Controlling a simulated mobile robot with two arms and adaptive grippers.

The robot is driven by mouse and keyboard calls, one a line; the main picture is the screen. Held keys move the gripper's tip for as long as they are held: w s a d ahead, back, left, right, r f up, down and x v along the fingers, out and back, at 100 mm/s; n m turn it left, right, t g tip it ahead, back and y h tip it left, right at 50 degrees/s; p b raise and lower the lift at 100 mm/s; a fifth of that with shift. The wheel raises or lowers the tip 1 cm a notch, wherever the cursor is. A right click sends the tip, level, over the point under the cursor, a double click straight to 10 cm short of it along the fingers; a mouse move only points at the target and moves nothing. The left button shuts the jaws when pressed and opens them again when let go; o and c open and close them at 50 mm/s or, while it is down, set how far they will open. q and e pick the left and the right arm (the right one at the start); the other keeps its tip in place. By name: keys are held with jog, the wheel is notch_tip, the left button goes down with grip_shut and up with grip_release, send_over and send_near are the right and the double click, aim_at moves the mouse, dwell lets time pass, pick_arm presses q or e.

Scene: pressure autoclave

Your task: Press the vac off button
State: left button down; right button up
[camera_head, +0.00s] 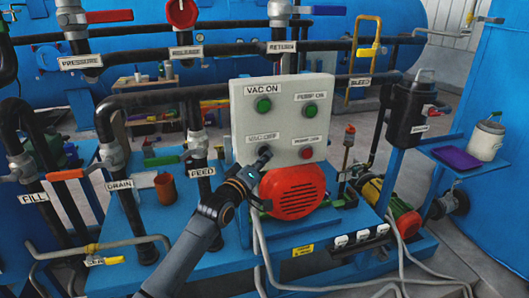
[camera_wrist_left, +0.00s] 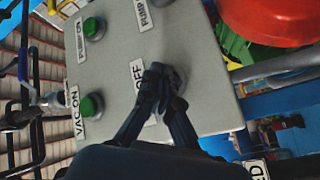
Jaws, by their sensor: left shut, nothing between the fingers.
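The grey control box (camera_head: 282,92) stands on the blue skid in the middle of the head view. The VAC OFF label (camera_head: 262,138) is at its lower left. My left gripper (camera_head: 263,154) is shut and empty, its fingertips just below that label, over the vac off button. The wrist view shows the closed fingertips (camera_wrist_left: 162,76) beside the OFF label, with part of the button's grey rim (camera_wrist_left: 181,79) behind them. The button's face is hidden. I cannot tell whether the fingertips touch or press it. My right gripper is not in view.
The green VAC ON button (camera_head: 264,105) is above, and the green PUMP ON button (camera_head: 310,111) is upper right. The red pump off button (camera_head: 306,153) is close to the right of my fingers. A red motor cover (camera_head: 293,190) sits directly below the box. Pipes stand on the left.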

pick_arm(q)
jog(key=shift+s+d+p, duration=0.15)
jog(key=shift+s+p, duration=0.35)
jog(key=shift+s, duration=0.15)
jog(key=s+p, duration=0.1)
jog(key=s+d+p, duration=0.1)
jog(key=s+p, duration=0.2)
jog(key=shift+s+d+p, duration=0.3)
jog(key=shift+s+p, duration=0.05)
dwell(0.3)
